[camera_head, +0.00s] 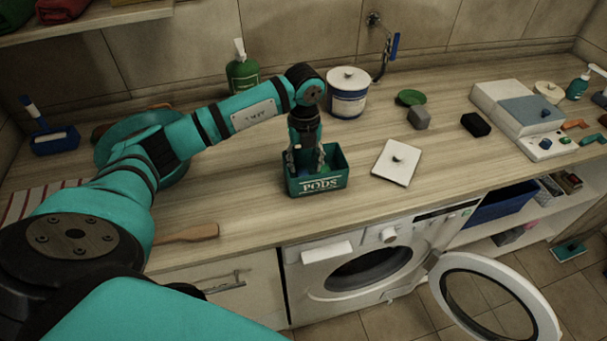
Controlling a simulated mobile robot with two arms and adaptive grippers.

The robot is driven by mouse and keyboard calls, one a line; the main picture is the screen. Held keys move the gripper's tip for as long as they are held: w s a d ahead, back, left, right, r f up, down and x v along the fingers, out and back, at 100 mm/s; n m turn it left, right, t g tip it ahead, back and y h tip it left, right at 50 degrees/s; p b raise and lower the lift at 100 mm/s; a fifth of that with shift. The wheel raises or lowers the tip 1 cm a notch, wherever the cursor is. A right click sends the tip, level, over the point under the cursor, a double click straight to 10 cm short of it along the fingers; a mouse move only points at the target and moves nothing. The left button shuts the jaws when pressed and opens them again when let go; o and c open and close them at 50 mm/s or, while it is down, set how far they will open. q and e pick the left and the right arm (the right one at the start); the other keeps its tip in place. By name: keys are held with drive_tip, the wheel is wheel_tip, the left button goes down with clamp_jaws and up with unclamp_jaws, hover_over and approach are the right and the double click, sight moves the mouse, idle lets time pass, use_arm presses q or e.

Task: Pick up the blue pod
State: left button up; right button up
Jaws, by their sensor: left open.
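A green box marked PODS (319,185) stands on the counter near its front edge. My left gripper (306,165) points straight down at this box, with its fingers at or inside the open top. It is open. The fingers and the front wall hide most of the box's inside, so I cannot make out a blue pod there. My right gripper is not in view.
A white square lid with a knob (397,162) lies right of the box. A blue and white canister (347,93) and a green bottle (242,74) stand behind. A wooden spatula (188,234) lies left. Below, the washing machine door (548,322) hangs open.

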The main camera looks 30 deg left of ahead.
sight(304, 175)
use_arm(q)
drive_tip(key=f, duration=0.1)
drive_tip(key=f+p, duration=0.1)
drive_tip(key=shift+s+d+f, duration=0.15)
drive_tip(key=shift+s+f, duration=0.15)
drive_tip(key=shift+s, duration=0.05)
drive_tip(key=shift+f+p, duration=0.35)
drive_tip(key=shift+f, duration=0.65)
drive_tip(key=shift+w, duration=0.1)
drive_tip(key=c, duration=0.6)
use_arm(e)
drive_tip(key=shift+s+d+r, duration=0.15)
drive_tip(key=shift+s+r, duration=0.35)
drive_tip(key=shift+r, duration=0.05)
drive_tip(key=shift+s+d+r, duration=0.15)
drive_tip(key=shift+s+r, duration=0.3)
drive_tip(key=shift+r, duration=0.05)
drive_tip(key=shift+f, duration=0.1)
